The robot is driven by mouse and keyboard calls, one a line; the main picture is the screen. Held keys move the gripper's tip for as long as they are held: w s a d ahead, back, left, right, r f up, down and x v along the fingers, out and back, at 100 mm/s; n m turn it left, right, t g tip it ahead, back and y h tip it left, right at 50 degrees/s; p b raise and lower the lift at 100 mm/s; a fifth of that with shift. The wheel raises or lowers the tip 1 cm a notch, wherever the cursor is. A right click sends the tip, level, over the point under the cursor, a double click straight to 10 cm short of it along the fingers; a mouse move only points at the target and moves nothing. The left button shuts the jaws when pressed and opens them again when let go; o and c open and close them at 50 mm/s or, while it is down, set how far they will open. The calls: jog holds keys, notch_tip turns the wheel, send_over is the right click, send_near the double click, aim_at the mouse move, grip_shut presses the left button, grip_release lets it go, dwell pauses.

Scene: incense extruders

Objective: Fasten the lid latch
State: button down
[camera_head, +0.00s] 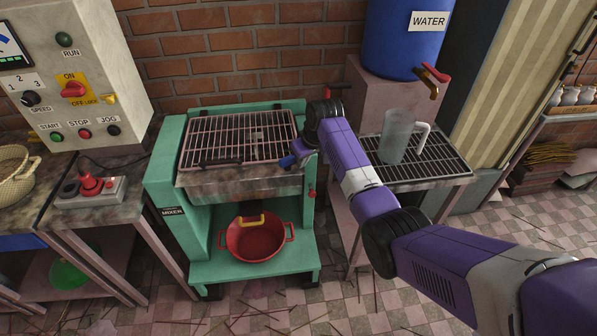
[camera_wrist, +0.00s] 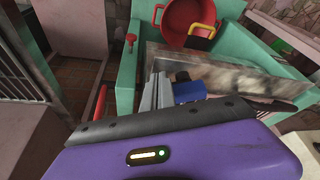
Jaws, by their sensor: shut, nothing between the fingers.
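The green mixer (camera_head: 160,172) stands in the middle of the head view. Its wire-grid lid (camera_head: 228,138) lies flat over the steel tub (camera_head: 235,184), with a black handle at the front edge. My gripper (camera_head: 292,158) is at the tub's front right corner, beside the lid. In the wrist view its grey fingers (camera_wrist: 157,92) are shut with nothing between them. A blue block (camera_wrist: 188,90) with a dark round end sits right beside the fingers, near the steel tub front (camera_wrist: 235,75). I cannot tell whether it is the latch or touches my fingers. No latch shows clearly.
A red knob (camera_head: 311,193) sits on the mixer's right front post. A red pot (camera_head: 256,240) stands on the lower shelf. To the right, a clear jug (camera_head: 396,136) stands on a rack (camera_head: 436,162) below the blue water barrel (camera_head: 392,40). A control box (camera_head: 100,62) stands at left.

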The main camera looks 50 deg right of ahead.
jog(key=n+b, duration=0.1)
jog(key=n, duration=0.1)
jog(key=w+d+n+y+b, duration=0.1)
jog(key=shift+w+f+n+y, duration=0.1)
jog(key=shift+n+y, duration=0.2)
jog(key=shift+n, duration=0.1)
jog(key=shift+w+d+b, duration=0.15)
jog(key=shift+w+b, duration=0.05)
jog(key=shift+b, duration=0.15)
jog(key=shift+w+d, duration=0.1)
